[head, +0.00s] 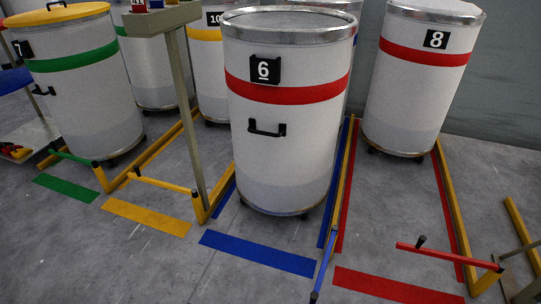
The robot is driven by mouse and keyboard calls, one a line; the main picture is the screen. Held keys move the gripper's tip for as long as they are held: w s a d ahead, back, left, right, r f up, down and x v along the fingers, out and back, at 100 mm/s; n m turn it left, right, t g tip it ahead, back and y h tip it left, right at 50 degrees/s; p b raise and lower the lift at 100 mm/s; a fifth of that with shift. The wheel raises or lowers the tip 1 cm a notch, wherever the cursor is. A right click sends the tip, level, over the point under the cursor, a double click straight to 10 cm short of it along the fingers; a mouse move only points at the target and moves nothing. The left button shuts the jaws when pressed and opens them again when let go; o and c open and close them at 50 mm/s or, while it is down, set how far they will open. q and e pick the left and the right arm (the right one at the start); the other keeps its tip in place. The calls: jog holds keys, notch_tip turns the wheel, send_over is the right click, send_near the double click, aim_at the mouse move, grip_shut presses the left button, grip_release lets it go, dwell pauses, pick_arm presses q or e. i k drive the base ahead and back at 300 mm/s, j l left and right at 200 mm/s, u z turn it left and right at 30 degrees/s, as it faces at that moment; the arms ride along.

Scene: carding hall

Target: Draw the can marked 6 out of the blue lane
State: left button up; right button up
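The can marked 6 (286,153) is a tall white drum with a red band, a grey metal rim and a black number plate (264,70). It stands upright on castors in the blue lane, between blue floor strips, behind the blue front stripe (258,253). Its black handle (267,129) faces me below the band. The blue gate bar (326,262) points out toward me at the lane's right side, so the lane front is open. Neither of my grippers is in view.
Can 8 (414,105) stands in the red lane, behind a red bar (449,256). A yellow bar (160,184) and post (187,115) stand left. Can 7 (84,112) and can 10 (210,75) stand further left. The floor before the blue stripe is clear.

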aim_at(286, 88)
jog(key=j+z, duration=0.1)
jog(key=j, duration=0.85)
jog(key=i+j, duration=0.1)
jog(key=j, duration=0.2)
jog(key=i+j, duration=0.15)
jog(key=j, duration=0.15)
jog(key=i+j+z, duration=0.1)
jog(key=j, duration=0.2)
jog(key=i+j, duration=0.3)
jog(key=i, duration=0.2)
jog(key=i+j+z, duration=0.15)
jog(key=i+j, duration=0.15)
jog(key=i, duration=0.15)
jog(key=i+l, duration=0.3)
jog(key=i+l+z, duration=0.1)
jog(key=i+l, duration=0.15)
jog(key=i, duration=0.3)
jog(key=i+l, duration=0.25)
jog(key=i, duration=0.15)
